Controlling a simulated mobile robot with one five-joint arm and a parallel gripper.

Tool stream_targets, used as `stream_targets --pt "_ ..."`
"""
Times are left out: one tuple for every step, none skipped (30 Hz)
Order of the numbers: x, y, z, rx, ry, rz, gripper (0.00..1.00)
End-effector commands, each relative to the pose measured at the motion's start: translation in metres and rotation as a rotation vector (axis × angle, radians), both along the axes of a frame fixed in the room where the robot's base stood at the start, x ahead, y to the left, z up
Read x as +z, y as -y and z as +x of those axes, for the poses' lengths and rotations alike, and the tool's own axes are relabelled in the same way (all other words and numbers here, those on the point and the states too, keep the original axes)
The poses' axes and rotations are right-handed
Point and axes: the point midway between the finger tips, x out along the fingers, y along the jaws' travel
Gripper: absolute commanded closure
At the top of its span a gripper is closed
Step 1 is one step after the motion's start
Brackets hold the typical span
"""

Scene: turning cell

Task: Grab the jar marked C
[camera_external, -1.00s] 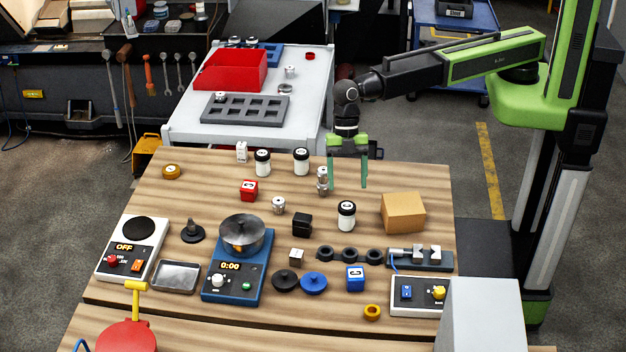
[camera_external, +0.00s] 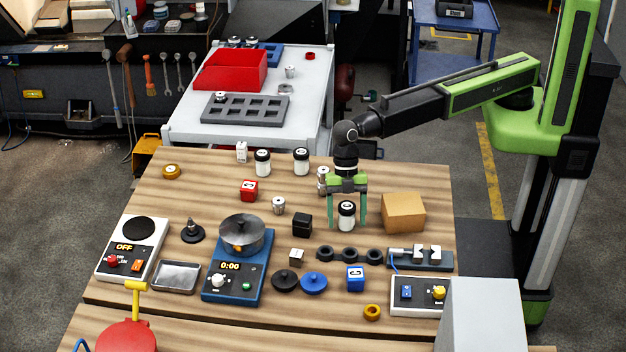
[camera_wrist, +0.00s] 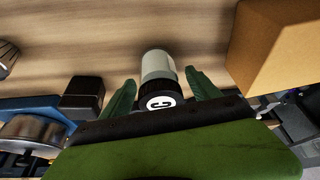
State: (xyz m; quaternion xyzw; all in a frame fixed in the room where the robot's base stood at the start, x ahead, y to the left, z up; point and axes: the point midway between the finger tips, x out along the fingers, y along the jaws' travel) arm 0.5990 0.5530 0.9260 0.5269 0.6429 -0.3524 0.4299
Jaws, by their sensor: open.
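The jar marked C (camera_external: 346,216) is white with a black lid and stands upright on the wooden table. My gripper (camera_external: 346,224) is open, with one green finger on each side of the jar. In the wrist view my gripper (camera_wrist: 160,88) also shows a finger to the left and right of the lid. Two similar jars (camera_external: 263,163) (camera_external: 301,161) stand farther back.
A cardboard box (camera_external: 403,212) stands just right of my gripper. A metal part (camera_external: 322,174) stands close behind left. A black cube (camera_external: 302,224) is to the left. Black rings (camera_external: 349,254) lie in front. The table behind the box is clear.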

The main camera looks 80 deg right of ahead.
Motion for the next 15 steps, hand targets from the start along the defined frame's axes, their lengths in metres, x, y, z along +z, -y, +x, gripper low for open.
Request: stream_targets --pt "0.0011 0.0001 0.0000 0.000 0.000 0.000 0.29" --pt "0.0011 0.0001 0.0000 0.000 0.000 0.000 0.33" --pt "0.0012 0.0002 0.0000 0.000 0.000 0.000 0.38" --pt "0.0013 0.0001 0.0000 0.000 0.000 0.000 0.42" --pt "0.0013 0.0001 0.0000 0.000 0.000 0.000 0.46" --pt "0.0013 0.0001 0.0000 0.000 0.000 0.000 0.51" --pt "0.0013 0.0001 0.0000 0.000 0.000 0.000 0.55" --pt "0.0013 0.0001 0.0000 0.000 0.000 0.000 0.59" --pt "0.0013 0.0001 0.0000 0.000 0.000 0.000 0.64" --pt "0.0012 0.0000 0.0000 0.000 0.000 0.000 0.68" --pt "0.0012 0.0002 0.0000 0.000 0.000 0.000 0.72" --pt "0.0011 0.0001 0.0000 0.000 0.000 0.000 0.78" --pt "0.0011 0.0001 0.0000 0.000 0.000 0.000 0.81" --pt "0.0011 0.0001 0.0000 0.000 0.000 0.000 0.85" --pt "0.0011 0.0002 -0.0001 0.000 0.000 0.000 0.91"
